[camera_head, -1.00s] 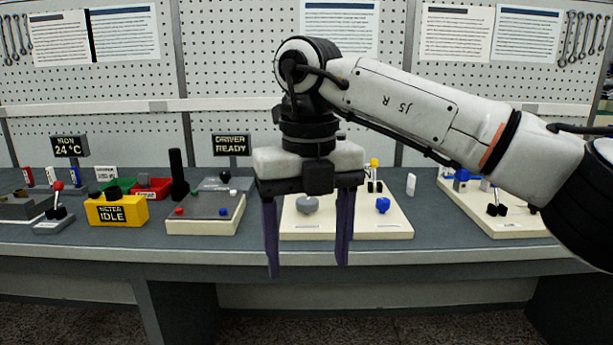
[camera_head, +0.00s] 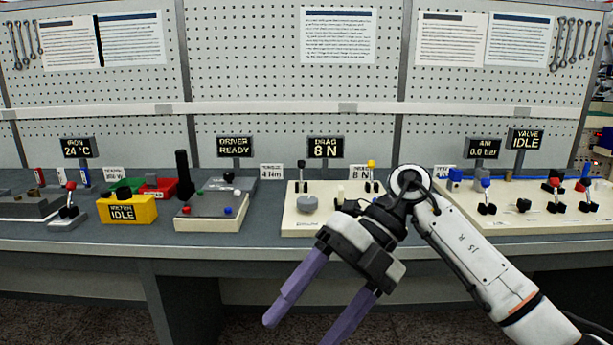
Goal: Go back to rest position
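My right gripper (camera_head: 318,312) is in front of the workbench's front edge, low in the middle of the view. Its two purple fingers are spread apart with nothing between them, pointing down and to the left. My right arm (camera_head: 480,265) comes in from the lower right. It covers part of the cream panel (camera_head: 300,222) in the middle of the bench, which carries a grey knob (camera_head: 306,203). My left gripper is not in the view.
The workbench (camera_head: 100,243) runs across the view. On it stand a yellow meter box (camera_head: 127,210), a grey driver box (camera_head: 207,222), and a cream valve panel (camera_head: 540,218) with levers at the right. Signs read "DRAG 8 N" (camera_head: 325,148) and "VALVE IDLE" (camera_head: 526,139). A pegboard (camera_head: 250,60) stands behind.

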